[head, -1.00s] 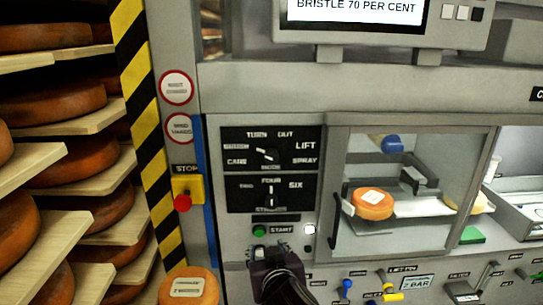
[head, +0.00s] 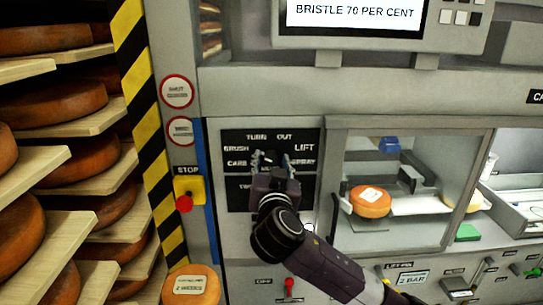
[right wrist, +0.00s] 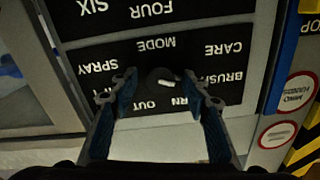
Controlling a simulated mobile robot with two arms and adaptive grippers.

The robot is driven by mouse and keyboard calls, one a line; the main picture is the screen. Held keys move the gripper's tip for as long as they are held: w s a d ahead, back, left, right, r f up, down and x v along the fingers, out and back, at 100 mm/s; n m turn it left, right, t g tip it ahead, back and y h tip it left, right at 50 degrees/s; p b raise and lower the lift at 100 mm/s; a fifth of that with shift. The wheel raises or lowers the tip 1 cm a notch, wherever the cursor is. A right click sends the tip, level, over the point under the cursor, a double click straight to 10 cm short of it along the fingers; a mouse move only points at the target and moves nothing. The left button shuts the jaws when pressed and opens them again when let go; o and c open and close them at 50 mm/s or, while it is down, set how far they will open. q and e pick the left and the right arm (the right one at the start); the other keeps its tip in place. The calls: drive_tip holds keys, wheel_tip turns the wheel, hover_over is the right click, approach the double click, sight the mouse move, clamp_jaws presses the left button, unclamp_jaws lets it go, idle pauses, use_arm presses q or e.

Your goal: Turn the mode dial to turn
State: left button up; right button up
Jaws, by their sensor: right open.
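The mode dial (right wrist: 164,80) is a dark round knob with a white pointer mark on a black panel (right wrist: 75,70). In the upside-down right wrist view its labels read CARE, BRUSH, TURN, OUT, LIFT and SPRAY. The pointer lies toward the BRUSH and TURN side; its exact setting is hard to tell. My right gripper (head: 271,160) is open in front of the panel. In the right wrist view its fingers (right wrist: 160,92) stand either side of the dial, with gaps and no clear contact. In the head view the gripper hides the dial. My left gripper is out of view.
A lower black panel (head: 232,196) with a FOUR and SIX selector is mostly behind my right arm. A red stop button (head: 184,203) sits left. A glazed chamber (head: 335,215) holding a cheese wheel (head: 370,201) stands right. Cheese shelves (head: 60,230) fill the left.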

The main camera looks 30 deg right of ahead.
drive_tip(key=shift+w, duration=0.15)
drive_tip(key=shift+c, duration=0.2)
drive_tip(key=c, duration=1.1)
drive_tip(key=shift+f+m+b, duration=0.3)
drive_tip(key=shift+m+b, duration=0.2)
drive_tip(key=shift+b, duration=0.45)
drive_tip(key=m+b, duration=0.2)
drive_tip(key=shift+f+b, duration=0.1)
drive_tip(key=shift+b, duration=0.3)
drive_tip(key=m+b, duration=0.2)
drive_tip(key=shift+m, duration=0.3)
drive_tip(key=shift+d+m+b, duration=0.15)
drive_tip(key=shift+m+b, duration=0.75)
drive_tip(key=shift+m, duration=0.6)
drive_tip(key=shift+r, duration=0.25)
